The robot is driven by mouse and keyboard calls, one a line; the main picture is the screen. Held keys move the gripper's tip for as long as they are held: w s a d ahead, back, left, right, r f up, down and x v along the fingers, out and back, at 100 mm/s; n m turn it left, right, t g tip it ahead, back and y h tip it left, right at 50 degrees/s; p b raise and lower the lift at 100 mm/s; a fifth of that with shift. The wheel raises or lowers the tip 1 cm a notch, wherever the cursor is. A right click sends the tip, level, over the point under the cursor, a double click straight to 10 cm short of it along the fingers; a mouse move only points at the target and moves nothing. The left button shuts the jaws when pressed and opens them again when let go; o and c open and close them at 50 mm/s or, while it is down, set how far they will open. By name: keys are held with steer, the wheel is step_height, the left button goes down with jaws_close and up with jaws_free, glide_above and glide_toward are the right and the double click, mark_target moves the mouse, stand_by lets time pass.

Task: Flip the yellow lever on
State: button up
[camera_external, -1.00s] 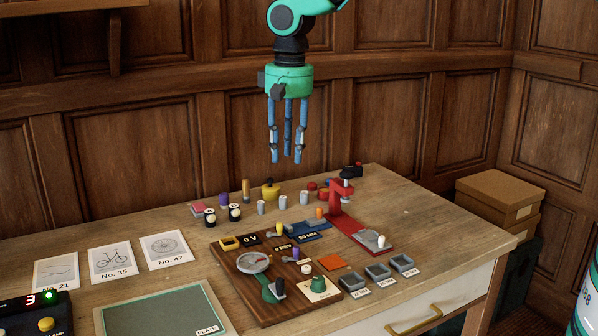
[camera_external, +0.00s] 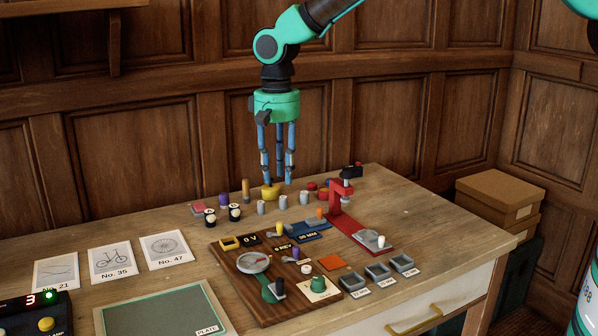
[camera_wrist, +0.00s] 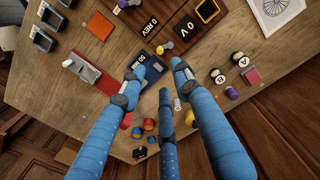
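The yellow lever (camera_external: 279,229) stands near the back edge of the brown wooden board (camera_external: 226,262), by the 0 REV display, in the external view. What looks like the same lever (camera_wrist: 166,47) shows small in the wrist view, beyond my fingertips; its exact position is hard to tell. My gripper (camera_external: 277,178) has three blue fingers pointing down, apart and empty. It hangs over the back of the table, behind the lever and higher than it. In the wrist view my gripper (camera_wrist: 164,72) shows its fingers spread with nothing between them.
A yellow round object (camera_external: 270,193) sits right below my fingertips. Several small cylinders stand around it. A red press-like stand (camera_external: 337,207) is to the right. A purple lever (camera_external: 295,253) stands on the board near the yellow one. The table's right back corner is clear.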

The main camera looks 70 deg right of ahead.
mark_target(279, 224)
step_height(279, 224, down, 13)
steer(key=shift+f+b, duration=0.1)
steer(key=shift+b, duration=0.9)
jaws_close()
